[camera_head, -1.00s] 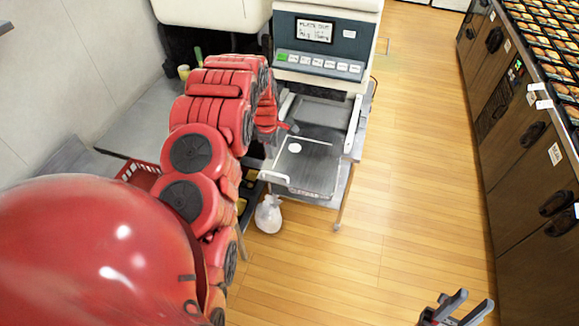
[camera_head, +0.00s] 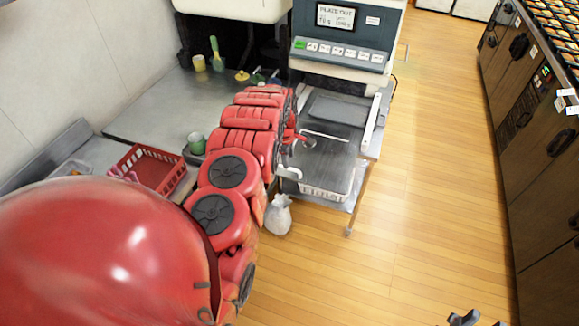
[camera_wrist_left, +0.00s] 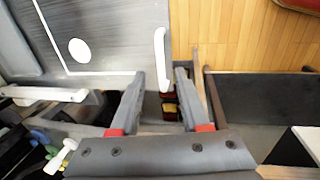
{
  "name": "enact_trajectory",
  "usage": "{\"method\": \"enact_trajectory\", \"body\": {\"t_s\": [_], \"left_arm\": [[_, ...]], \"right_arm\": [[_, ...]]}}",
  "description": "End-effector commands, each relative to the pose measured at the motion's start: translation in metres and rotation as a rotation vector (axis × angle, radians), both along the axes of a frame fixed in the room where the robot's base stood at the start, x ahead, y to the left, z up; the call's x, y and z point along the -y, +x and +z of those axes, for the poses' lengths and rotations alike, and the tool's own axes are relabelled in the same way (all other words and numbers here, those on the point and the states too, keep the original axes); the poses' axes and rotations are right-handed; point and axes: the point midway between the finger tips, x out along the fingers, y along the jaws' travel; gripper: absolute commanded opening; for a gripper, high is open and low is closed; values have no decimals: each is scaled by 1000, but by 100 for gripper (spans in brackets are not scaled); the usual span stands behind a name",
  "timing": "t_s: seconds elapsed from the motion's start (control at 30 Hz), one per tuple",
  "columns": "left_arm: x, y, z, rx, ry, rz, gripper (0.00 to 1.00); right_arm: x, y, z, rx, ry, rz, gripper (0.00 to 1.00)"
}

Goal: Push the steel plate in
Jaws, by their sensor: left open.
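The steel plate (camera_head: 335,165) is a flat grey sheet sticking out of the front of the machine (camera_head: 345,50). In the left wrist view the plate (camera_wrist_left: 110,25) fills the upper left, with a white round spot on it. A white handle (camera_wrist_left: 160,50) stands along its front edge. My left gripper (camera_wrist_left: 163,72) is open, and the handle's near end appears between its fingertips; I cannot tell whether they touch. In the head view my left arm hides most of this gripper, beside the plate's left side. Only tips of my right gripper (camera_head: 474,319) show at the bottom edge.
A white bag (camera_head: 278,214) stands on the floor just below the plate. A red basket (camera_head: 152,168) and a green cup (camera_head: 196,143) are on the left counter. Wooden floor (camera_head: 420,190) is clear to the right, up to dark cabinets (camera_head: 540,160).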

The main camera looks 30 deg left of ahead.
Motion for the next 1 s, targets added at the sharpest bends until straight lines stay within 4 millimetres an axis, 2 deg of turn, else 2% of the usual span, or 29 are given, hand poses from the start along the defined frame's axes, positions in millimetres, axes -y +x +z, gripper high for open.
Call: {"method": "enact_trajectory", "body": {"t_s": [0.17, 0.4, 0.63, 1.0], "left_arm": [[0, 3, -21, -1, -2, 0, 46], [-3, 7, -41, -2, 1, -1, 46], [-2, 9, -49, 0, -1, 0, 46], [-2, 9, -50, 0, -2, 0, 46]], "right_arm": [[0, 0, 7, 0, 0, 0, 34], [0, 0, 1, 0, 0, 0, 34], [0, 0, 0, 0, 0, 0, 34], [0, 0, 0, 0, 0, 0, 34]]}}
